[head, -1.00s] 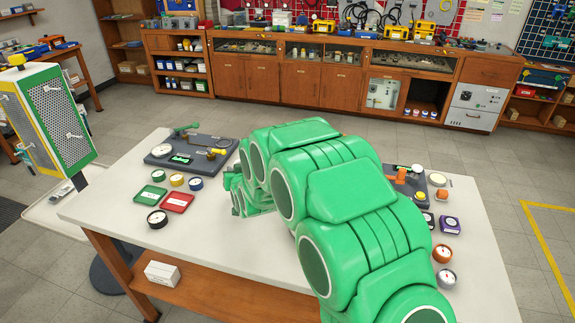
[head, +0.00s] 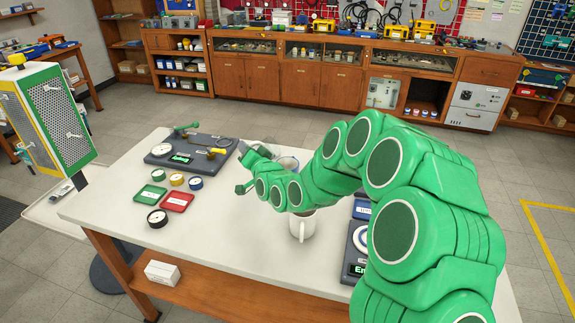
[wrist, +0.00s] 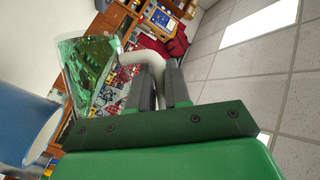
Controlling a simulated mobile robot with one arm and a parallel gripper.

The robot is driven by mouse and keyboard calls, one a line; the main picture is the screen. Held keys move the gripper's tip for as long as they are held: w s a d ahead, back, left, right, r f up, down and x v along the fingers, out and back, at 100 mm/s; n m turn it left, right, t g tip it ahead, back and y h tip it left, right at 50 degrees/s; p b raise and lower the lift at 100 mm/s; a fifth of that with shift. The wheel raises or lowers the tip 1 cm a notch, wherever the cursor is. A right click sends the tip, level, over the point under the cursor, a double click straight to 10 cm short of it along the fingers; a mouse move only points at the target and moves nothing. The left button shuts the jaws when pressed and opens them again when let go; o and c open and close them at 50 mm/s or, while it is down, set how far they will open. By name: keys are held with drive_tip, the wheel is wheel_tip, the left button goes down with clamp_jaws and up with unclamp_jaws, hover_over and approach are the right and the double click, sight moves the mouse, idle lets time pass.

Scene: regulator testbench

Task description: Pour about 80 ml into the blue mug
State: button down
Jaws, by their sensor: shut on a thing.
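In the wrist view, my gripper (wrist: 162,88) is shut on the pale curved handle (wrist: 140,58) of a clear, green-looking vessel (wrist: 88,68). The vessel is at the upper left of that view; its exact tilt and fill level cannot be told. The blue mug (wrist: 25,120), pale inside, is at the left edge, partly cut off and apart from the vessel.
A white mug (head: 303,226) stands on the table (head: 215,235) under my arm. A scale with a lit display (head: 360,268) is to its right, partly hidden. A dark board (head: 190,152), small dials and red and green trays (head: 177,202) are left.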

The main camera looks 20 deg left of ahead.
sight(259, 143)
drive_tip(key=shift+d+m, duration=0.15)
drive_tip(key=shift+m, duration=0.35)
drive_tip(key=shift+w+d+r+m+t+y, duration=0.1)
drive_tip(key=shift+d+r+m+t+y, duration=0.15)
drive_tip(key=shift+r+t+y, duration=0.2)
drive_tip(key=shift+d+r+m, duration=0.1)
drive_tip(key=shift+r+m, duration=0.2)
drive_tip(key=shift+m, duration=0.15)
drive_tip(key=shift+w+d+f+m+t+y, duration=0.1)
drive_tip(key=shift+w+d+m+t+y, duration=0.15)
drive_tip(key=shift+d+m+t, duration=0.45)
drive_tip(key=shift+w+d+r+m, duration=0.2)
drive_tip(key=shift+d+r+m, duration=0.25)
drive_tip(key=shift+d+m, duration=0.25)
idle(1.1)
drive_tip(key=shift+s+a+f+n+g, duration=0.15)
drive_tip(key=shift+a+f+n, duration=0.05)
drive_tip(key=shift+a+n, duration=0.25)
drive_tip(key=shift+s+a+f+n+g, duration=0.1)
drive_tip(key=shift+a+f+n, duration=0.05)
drive_tip(key=shift+a+n, duration=0.3)
drive_tip(key=shift+s+a+r+n+g, duration=0.1)
drive_tip(key=shift+a+n+g, duration=0.2)
drive_tip(key=shift+a+n, duration=0.25)
drive_tip(key=shift+a+f+n+g, duration=0.25)
drive_tip(key=shift+f+n+g, duration=0.05)
drive_tip(key=shift+f+n, duration=0.45)
drive_tip(key=shift+s+a+f+n+h, duration=0.15)
drive_tip(key=shift+a+n+h, duration=0.1)
drive_tip(key=shift+n+h, duration=0.35)
